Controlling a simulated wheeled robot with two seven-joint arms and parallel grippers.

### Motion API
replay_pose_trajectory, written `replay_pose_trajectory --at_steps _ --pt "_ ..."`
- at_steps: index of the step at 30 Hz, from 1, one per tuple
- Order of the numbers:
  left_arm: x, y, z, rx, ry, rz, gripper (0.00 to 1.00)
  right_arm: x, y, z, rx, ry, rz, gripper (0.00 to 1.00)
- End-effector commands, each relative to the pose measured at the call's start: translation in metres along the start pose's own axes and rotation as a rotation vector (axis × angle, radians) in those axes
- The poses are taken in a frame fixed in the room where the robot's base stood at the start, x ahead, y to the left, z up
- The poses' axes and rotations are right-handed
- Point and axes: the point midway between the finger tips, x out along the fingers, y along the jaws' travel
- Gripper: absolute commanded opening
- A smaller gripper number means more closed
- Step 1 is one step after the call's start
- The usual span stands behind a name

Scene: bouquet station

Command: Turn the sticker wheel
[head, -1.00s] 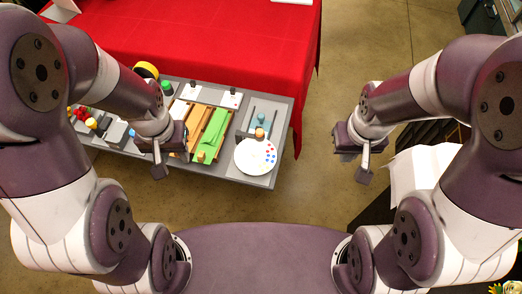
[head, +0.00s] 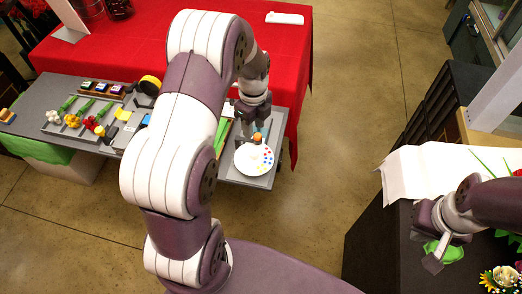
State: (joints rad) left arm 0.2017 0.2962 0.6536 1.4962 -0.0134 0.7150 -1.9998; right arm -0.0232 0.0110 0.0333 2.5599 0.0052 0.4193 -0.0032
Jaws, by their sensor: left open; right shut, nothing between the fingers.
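The sticker wheel (head: 252,163) is a white disc with coloured dots, at the right end of the grey bench. A small orange-brown knob (head: 257,138) stands at its far edge. My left gripper (head: 253,128) is open, pointing down just beyond the wheel and close to the knob. I cannot tell whether a finger touches the knob. My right gripper (head: 436,258) is shut and empty, over the dark table at the right, away from the wheel, by a green item (head: 452,254).
The grey bench (head: 35,112) holds flowers, a tape roll (head: 151,82) and coloured pads (head: 103,88). My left arm hides its middle. A red-covered table (head: 120,55) stands behind. White paper (head: 410,170) and a bouquet (head: 500,279) lie on the right table. Open floor lies between.

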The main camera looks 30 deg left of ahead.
Motion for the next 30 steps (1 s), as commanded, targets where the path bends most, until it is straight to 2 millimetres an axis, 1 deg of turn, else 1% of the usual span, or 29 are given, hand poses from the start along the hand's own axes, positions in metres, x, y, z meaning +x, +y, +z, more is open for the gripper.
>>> replay_pose_trajectory --at_steps 2,9,12,15,18,21,28,29,30 --pt "0.012 0.001 -0.001 0.000 0.002 0.005 0.42 -0.006 0.000 -0.001 0.000 0.000 0.000 0.00" --pt "0.073 0.002 -0.001 -0.001 0.002 0.005 0.42 -0.021 0.000 -0.003 0.000 0.000 0.000 0.00" --pt "0.092 0.002 -0.001 -0.001 0.002 0.004 0.42 -0.025 0.000 -0.003 0.000 0.000 0.000 0.00" --pt "0.106 0.001 -0.001 -0.002 0.001 0.003 0.42 -0.027 0.000 -0.003 0.000 0.000 0.000 0.00" --pt "0.114 0.000 0.000 -0.002 0.000 0.000 0.42 -0.028 0.000 -0.003 0.000 0.000 0.000 0.00" --pt "0.118 0.000 0.000 -0.002 0.000 0.000 0.42 -0.028 0.000 -0.003 0.000 0.000 0.000 0.00" --pt "0.119 0.000 0.000 -0.003 0.000 0.000 0.42 -0.028 0.000 -0.003 0.000 0.000 0.000 0.00" --pt "0.119 0.000 0.000 -0.003 0.000 0.000 0.39 -0.028 0.000 -0.003 0.000 0.000 0.000 0.00" --pt "0.119 0.000 0.000 -0.003 0.000 0.000 0.26 -0.028 0.000 -0.003 0.000 0.000 0.000 0.00"
